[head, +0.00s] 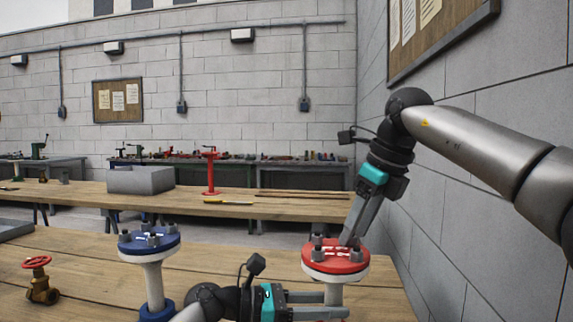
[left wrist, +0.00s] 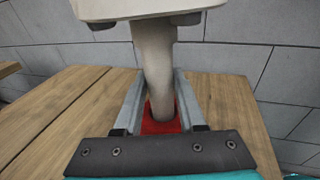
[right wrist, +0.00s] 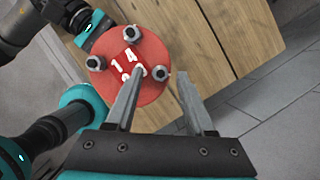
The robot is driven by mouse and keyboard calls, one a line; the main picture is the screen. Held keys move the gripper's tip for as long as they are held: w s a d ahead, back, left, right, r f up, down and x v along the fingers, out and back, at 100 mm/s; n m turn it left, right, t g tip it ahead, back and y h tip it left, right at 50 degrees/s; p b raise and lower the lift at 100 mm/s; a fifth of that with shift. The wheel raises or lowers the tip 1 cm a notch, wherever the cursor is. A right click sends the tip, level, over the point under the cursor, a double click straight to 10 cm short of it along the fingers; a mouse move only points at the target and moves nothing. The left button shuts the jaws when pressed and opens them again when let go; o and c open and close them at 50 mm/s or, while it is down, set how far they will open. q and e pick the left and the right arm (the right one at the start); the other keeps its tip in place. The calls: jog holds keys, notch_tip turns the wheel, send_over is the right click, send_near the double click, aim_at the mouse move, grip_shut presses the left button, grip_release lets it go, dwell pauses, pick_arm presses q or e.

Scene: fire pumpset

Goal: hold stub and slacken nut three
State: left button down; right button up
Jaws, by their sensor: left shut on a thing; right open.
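The stub is a pale post (left wrist: 155,65) under a round red flange (head: 350,264); its red foot (left wrist: 160,124) shows in the left wrist view. My left gripper (head: 335,305) is shut on the post, one finger each side, below the flange. The flange top (right wrist: 148,53) carries white digits, 1 and 4 readable, others partly hidden, and grey nuts on bolts. My right gripper (right wrist: 159,74) is open above the flange. One nut (right wrist: 162,78) appears between its fingertips, at the flange edge; I cannot tell that nut's number or whether the fingers touch it. The left finger covers part of the flange.
A blue flanged stub (head: 149,243) stands left on the same wooden table, with a red-wheeled brass valve (head: 38,280) further left. A second bench (head: 110,199) behind holds a grey bin (head: 141,180) and a red stand (head: 210,172). A block wall (head: 470,200) rises close on the right.

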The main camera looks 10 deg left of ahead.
jog(key=m, duration=0.2)
jog(key=m+t+h, duration=0.1)
jog(key=m, duration=0.1)
jog(key=shift+s+a+m, duration=0.15)
jog(key=shift+m, duration=0.15)
jog(key=m, duration=0.1)
jog(key=m+h, duration=0.1)
jog(key=m+t, duration=0.1)
jog(key=m, duration=0.1)
jog(key=shift+a+h, duration=0.25)
jog(key=shift+h, duration=0.15)
jog(key=a+v, duration=0.1)
jog(key=v, duration=1.1)
jog(key=a+r+n+y, duration=0.5)
jog(key=a+y, duration=0.3)
jog(key=a, duration=0.1)
notch_tip(320, 180, up, 12)
jog(key=w+a+n+y, duration=0.1)
jog(key=a+n+y, duration=0.1)
jog(key=y, duration=0.6)
jog(key=shift+w, duration=0.2)
jog(key=shift+f, duration=0.1)
